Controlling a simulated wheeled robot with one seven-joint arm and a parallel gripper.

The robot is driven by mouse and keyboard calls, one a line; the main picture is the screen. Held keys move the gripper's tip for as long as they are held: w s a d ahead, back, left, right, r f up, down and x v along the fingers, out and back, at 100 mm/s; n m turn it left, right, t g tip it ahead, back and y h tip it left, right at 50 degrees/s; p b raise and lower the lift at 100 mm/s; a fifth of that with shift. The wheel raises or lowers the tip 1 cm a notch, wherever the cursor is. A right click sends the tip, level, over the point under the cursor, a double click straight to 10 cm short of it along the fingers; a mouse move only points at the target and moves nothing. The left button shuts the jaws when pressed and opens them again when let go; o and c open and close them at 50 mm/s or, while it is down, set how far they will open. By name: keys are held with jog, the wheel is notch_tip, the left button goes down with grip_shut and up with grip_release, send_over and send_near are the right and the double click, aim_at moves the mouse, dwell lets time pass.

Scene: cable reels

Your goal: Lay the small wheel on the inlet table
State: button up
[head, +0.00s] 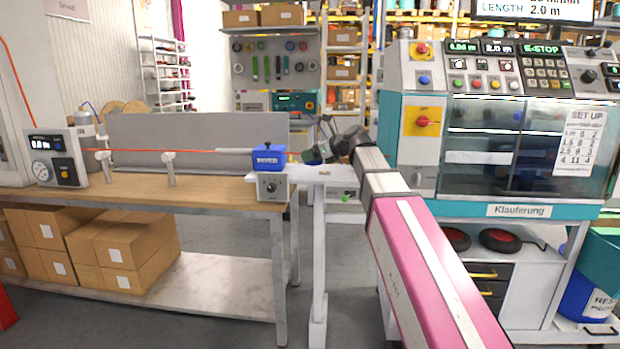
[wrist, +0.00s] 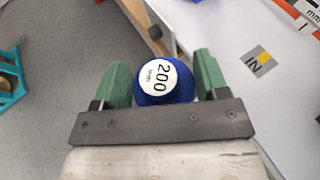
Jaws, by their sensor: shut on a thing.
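A blue wheel with a round white label reading 200 mm (wrist: 158,76) sits between the green fingers of my gripper (wrist: 163,84) in the wrist view. My gripper is shut on it. The white inlet table (wrist: 240,30), with a grey and yellow IN mark (wrist: 259,62), lies below and to the right of the wheel in that view. The wheel cannot be made out in the head view.
A wooden bench (head: 215,190) with a blue-topped device (head: 269,158) at its right end stands close to the left of my gripper. The teal and white machine (head: 500,150) stands on the right. Grey floor (wrist: 60,60) shows left in the wrist view.

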jog(key=shift+w+a+r, duration=0.25)
jog(key=shift+a+r, duration=0.7)
jog(key=shift+a, duration=0.15)
jog(key=shift+w+a, duration=0.1)
jog(key=shift+w, duration=0.2)
send_over(317, 177)
jog(key=f, duration=0.6)
jog(key=shift+s+f, duration=0.25)
jog(key=shift+s, duration=0.05)
jog(key=shift+w+f, duration=0.1)
jog(key=shift+f, duration=2.05)
jog(key=shift+f, duration=0.1)
jog(key=o, duration=0.9)
jog(key=shift+o, duration=0.2)
